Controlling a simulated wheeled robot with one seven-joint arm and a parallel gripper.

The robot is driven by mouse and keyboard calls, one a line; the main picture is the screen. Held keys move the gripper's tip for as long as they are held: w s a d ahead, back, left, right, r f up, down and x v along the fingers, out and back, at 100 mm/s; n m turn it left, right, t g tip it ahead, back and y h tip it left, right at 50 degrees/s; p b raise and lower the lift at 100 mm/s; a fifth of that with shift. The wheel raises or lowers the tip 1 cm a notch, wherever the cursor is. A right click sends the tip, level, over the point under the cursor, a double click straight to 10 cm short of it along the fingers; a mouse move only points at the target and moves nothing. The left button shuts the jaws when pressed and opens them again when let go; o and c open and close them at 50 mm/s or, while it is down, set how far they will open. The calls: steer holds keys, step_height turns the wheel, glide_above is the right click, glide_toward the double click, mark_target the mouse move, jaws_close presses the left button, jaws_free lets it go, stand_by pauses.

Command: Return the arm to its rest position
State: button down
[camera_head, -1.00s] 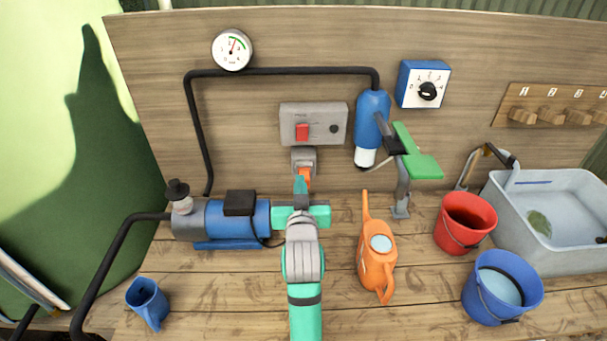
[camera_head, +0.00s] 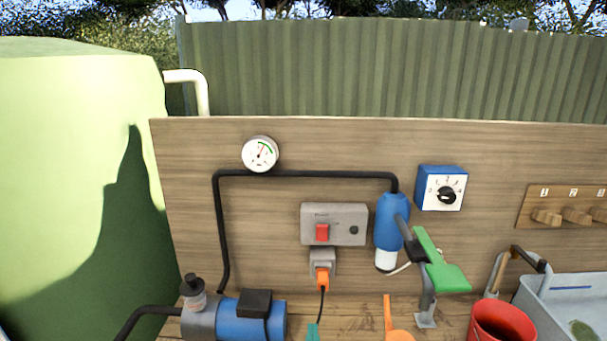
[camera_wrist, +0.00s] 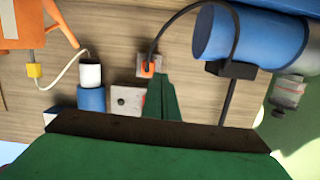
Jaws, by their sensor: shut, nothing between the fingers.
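The tip of my gripper (camera_head: 313,332) shows as a small teal piece at the bottom edge of the head view; the rest of my arm is out of that view. In the wrist view the green fingers of my gripper (camera_wrist: 161,97) are together with nothing between them. An orange plug (camera_head: 322,279) sits at the grey socket (camera_head: 322,257) below the switch box (camera_head: 337,223), its black cord hanging down. The plug also shows in the wrist view (camera_wrist: 149,68), beyond the fingertips and apart from them.
A blue pump (camera_head: 250,319) is at lower left. A red bucket (camera_head: 501,322) and grey basin (camera_head: 572,296) are at lower right. The wooden backboard (camera_head: 270,215) stands behind.

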steer(key=shift+g, duration=0.3)
steer(key=s+f, duration=0.4)
steer(key=s, duration=0.2)
steer(key=s+a+f, duration=0.1)
steer(key=s+f, duration=0.3)
steer(key=s, duration=0.2)
steer(key=s+a+f, duration=0.1)
steer(key=s+f, duration=0.4)
steer(key=s, duration=0.2)
steer(key=shift+a, duration=0.15)
steer(key=d+f+v, duration=0.1)
steer(key=f+v, duration=0.2)
steer(key=v, duration=2)
steer(key=shift+s+f+n+y, duration=0.25)
steer(key=shift+s+n+y, duration=0.05)
steer(key=shift+s+n, duration=0.1)
